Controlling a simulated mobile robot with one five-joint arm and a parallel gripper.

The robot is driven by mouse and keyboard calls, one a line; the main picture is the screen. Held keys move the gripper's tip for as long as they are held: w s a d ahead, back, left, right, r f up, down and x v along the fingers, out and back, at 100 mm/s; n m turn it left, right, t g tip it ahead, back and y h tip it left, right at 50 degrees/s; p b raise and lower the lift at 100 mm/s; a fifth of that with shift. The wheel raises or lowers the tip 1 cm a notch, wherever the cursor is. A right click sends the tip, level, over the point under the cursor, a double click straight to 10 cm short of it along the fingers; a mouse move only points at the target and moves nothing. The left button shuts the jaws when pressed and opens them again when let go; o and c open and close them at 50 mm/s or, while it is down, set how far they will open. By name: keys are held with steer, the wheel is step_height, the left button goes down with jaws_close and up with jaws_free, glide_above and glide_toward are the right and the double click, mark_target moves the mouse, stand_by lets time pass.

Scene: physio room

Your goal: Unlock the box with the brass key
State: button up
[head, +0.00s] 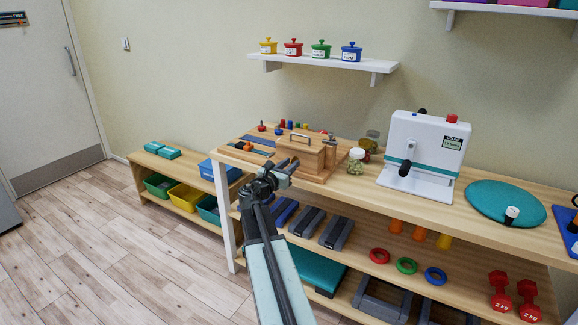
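A wooden box (312,156) with a metal handle on top stands on a wooden board on the long table, in the middle of the head view. My gripper (287,164) is in front of the box's left part and hides some of its front. Two dark fingertips point toward the box; whether they touch it, or hold anything small between them, I cannot tell. I cannot make out a brass key or a keyhole anywhere. A small metal fitting (331,139) stands at the box's right end.
A jar (356,161) stands close right of the box. Further right are a white machine (424,150) and a teal disc (500,202). Small coloured pegs (291,125) stand behind the box. A shelf with lidded pots (320,60) hangs above. Floor (110,235) is clear at left.

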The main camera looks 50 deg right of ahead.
jaws_close()
steer(key=shift+m, duration=0.3)
steer(key=m, duration=1.7)
steer(key=shift+s+f+m, duration=0.1)
steer(key=shift+m, duration=0.3)
stand_by(0.4)
jaws_free()
